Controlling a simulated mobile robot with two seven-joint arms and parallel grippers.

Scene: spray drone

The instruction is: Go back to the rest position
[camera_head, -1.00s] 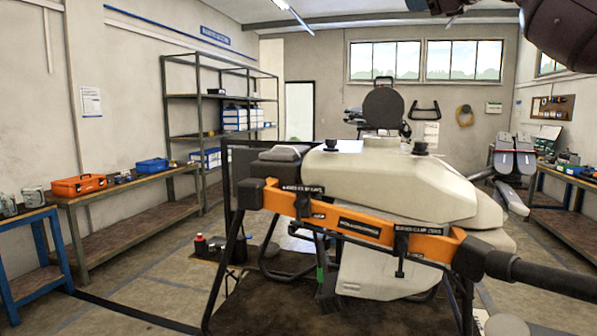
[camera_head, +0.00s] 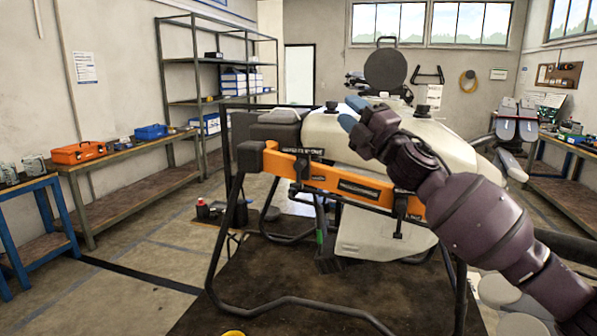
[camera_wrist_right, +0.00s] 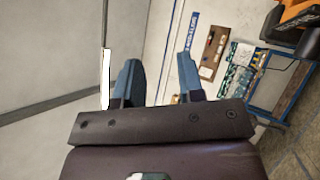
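My right gripper (camera_head: 350,112) has blue fingertips and reaches in from the lower right. In the head view it appears in front of the spray drone's white tank (camera_head: 335,140), hiding part of it. In the right wrist view my right gripper (camera_wrist_right: 158,80) shows its two blue fingers apart, with nothing between them. The drone has an orange frame bar (camera_head: 325,178) and dark legs. My left gripper is in neither view.
The drone stands on a dark mat (camera_head: 245,285). An orange toolbox (camera_head: 78,152) and a blue box (camera_head: 151,132) sit on the left bench. A shelf rack (camera_head: 195,103) stands behind it. Open floor (camera_head: 130,238) lies left of the drone.

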